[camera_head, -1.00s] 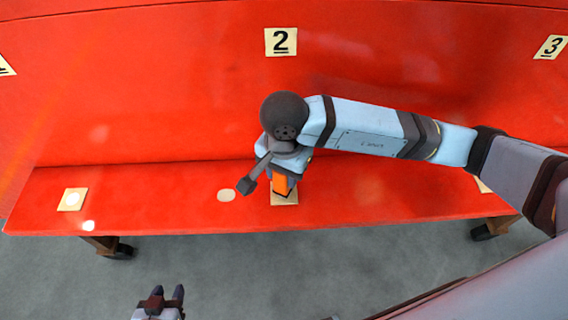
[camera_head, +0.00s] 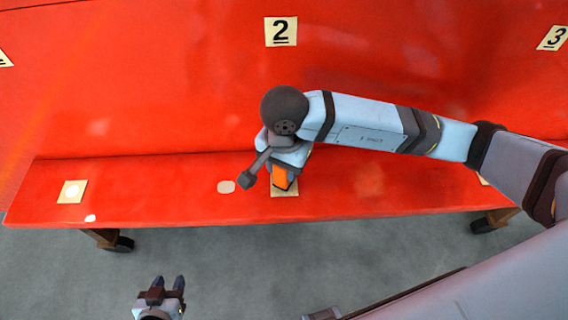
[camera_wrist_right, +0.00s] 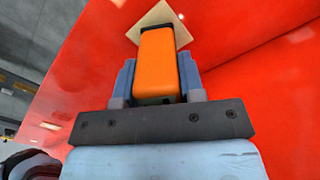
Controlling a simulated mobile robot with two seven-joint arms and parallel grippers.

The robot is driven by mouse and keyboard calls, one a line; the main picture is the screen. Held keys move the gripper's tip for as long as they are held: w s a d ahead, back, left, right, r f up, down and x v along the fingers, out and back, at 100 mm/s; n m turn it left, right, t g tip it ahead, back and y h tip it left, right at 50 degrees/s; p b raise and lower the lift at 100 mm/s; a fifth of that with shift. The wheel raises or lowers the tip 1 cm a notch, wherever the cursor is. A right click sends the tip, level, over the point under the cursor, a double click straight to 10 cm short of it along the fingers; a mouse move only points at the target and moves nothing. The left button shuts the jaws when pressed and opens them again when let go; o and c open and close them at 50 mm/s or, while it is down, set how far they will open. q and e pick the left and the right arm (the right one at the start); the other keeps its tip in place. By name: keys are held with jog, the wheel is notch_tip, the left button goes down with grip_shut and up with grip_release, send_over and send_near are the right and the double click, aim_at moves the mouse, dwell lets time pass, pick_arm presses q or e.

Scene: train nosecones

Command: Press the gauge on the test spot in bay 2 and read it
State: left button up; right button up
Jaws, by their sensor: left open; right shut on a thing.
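The orange gauge (camera_head: 281,178) is held in my right gripper (camera_head: 283,168) over the tan square patch (camera_head: 290,190) below the number 2 label (camera_head: 281,31). In the right wrist view my right gripper (camera_wrist_right: 158,85) is shut on the orange gauge (camera_wrist_right: 158,62), and its far end overlaps the tan patch (camera_wrist_right: 180,18). Whether it touches the patch cannot be told. The test spot itself is hidden, and no gauge reading shows. My left gripper (camera_head: 168,284) is open and empty, low over the grey floor.
The red nosecone (camera_head: 150,90) rises behind a red ledge (camera_head: 370,195). Another tan patch (camera_head: 72,191) with a white spot lies at the left. A pale oval mark (camera_head: 226,187) is left of the gauge. A number 3 label (camera_head: 551,38) is at right.

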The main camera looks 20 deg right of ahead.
jog(key=shift+f+b, duration=0.5)
dwell(0.3)
jog(key=shift+s+f+b, duration=0.1)
jog(key=shift+f+b, duration=0.05)
jog(key=shift+b, duration=0.35)
dwell(1.9)
jog(key=shift+r+p, duration=1)
jog(key=shift+r, duration=2.65)
